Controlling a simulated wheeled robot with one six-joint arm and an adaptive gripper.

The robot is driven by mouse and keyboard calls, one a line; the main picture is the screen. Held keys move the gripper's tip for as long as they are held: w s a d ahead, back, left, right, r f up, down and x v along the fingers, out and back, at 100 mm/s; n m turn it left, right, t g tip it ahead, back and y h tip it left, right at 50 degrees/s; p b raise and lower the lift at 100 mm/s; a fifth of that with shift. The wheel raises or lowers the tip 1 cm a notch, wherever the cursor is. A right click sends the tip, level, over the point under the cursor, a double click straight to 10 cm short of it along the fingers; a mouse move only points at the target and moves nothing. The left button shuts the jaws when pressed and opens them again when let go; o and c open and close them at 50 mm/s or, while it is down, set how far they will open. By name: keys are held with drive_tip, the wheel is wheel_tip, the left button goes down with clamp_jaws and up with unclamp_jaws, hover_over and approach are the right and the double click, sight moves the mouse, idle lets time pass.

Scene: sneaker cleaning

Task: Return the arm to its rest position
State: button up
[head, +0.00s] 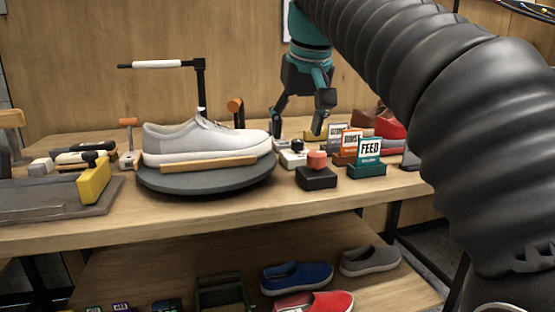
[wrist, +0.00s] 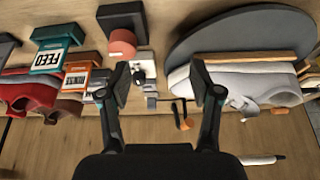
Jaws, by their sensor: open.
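My gripper (head: 301,119) hangs from my arm over the back of the workbench (head: 225,213), fingers pointing down. In the wrist view my gripper (wrist: 164,84) shows its two fingers spread wide with nothing between them. It is to the right of a white sneaker (head: 205,141), which rests on a dark round turntable (head: 207,181) with a wooden strip along its side. The sneaker also shows in the wrist view (wrist: 240,80). A small white block with a black knob (head: 292,155) is just below the fingers; whether they touch anything is unclear.
Label blocks, one reading FEED (head: 368,160), and a red shoe (head: 391,127) stand to the right. A black block with a salmon-coloured knob (head: 316,176) is in front. A black post with a white handle (head: 158,64) rises behind the sneaker. A grey tray (head: 60,205) is at left.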

drive_tip(key=s+d+f+m, duration=0.1)
drive_tip(key=s+d+f, duration=0.3)
drive_tip(key=s+f, duration=0.3)
drive_tip(key=s+d+f+m, duration=0.1)
drive_tip(key=s+d+f, duration=0.3)
drive_tip(key=f, duration=0.9)
drive_tip(key=s+d+f+t+h, duration=0.1)
drive_tip(key=s+d+f, duration=0.3)
drive_tip(key=s+f, duration=0.6)
drive_tip(key=shift+s+f+m, duration=0.15)
drive_tip(key=shift+s+m, duration=0.05)
drive_tip(key=shift+m, duration=0.2)
drive_tip(key=shift+d, duration=0.1)
